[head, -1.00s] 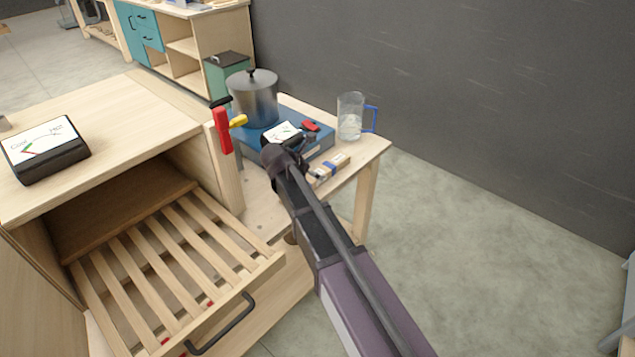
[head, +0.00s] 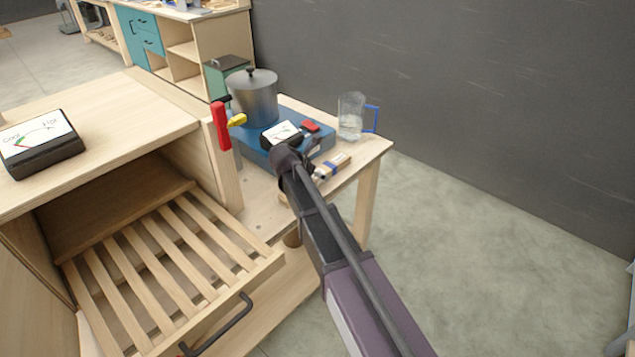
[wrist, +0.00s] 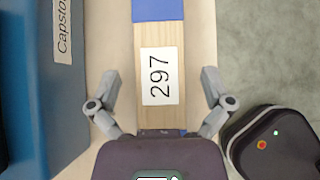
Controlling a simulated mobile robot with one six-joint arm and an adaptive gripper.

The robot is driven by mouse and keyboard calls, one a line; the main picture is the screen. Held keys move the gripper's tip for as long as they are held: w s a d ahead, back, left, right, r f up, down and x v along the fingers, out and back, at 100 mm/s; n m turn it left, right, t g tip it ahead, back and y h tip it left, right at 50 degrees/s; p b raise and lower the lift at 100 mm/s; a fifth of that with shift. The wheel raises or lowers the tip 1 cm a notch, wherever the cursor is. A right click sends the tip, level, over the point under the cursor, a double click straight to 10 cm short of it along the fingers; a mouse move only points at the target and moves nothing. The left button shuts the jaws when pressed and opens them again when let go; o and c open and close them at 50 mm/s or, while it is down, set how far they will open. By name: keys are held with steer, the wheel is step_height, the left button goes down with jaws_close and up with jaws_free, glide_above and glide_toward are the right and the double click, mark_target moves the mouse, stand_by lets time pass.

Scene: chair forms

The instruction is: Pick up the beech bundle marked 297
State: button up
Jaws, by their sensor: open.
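The beech bundle (wrist: 158,120) carries a white label reading 297 and a blue band (wrist: 158,9). In the head view the bundle (head: 337,163) lies on the small wooden table beside the blue box, partly hidden by my arm. In the wrist view my gripper (wrist: 158,88) is open, with one finger on each side of the bundle and a visible gap to both. I cannot tell how high the fingers are above the table.
The blue box (head: 262,150) bears a metal pot (head: 253,98) and a gauge (head: 282,134). A clear jug with a blue handle (head: 351,118) stands at the table's back right. A slatted drawer (head: 150,270) stands open at left. Free floor lies right.

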steer(key=shift+w+d+f, duration=0.3)
steer(key=shift+w+f, duration=0.05)
steer(key=shift+f, duration=0.15)
steer(key=c, duration=1.3)
steer(key=shift+r, duration=0.2)
steer(key=shift+c, duration=0.2)
step_height(320, 180, up, 4)
steer(key=p, duration=0.3)
steer(key=shift+f+p, duration=0.15)
steer(key=shift+p, duration=0.15)
steer(key=s+a+r+p, duration=0.1)
steer(key=s+a, duration=0.1)
steer(key=s, duration=1.4)
steer(key=shift+a, duration=0.15)
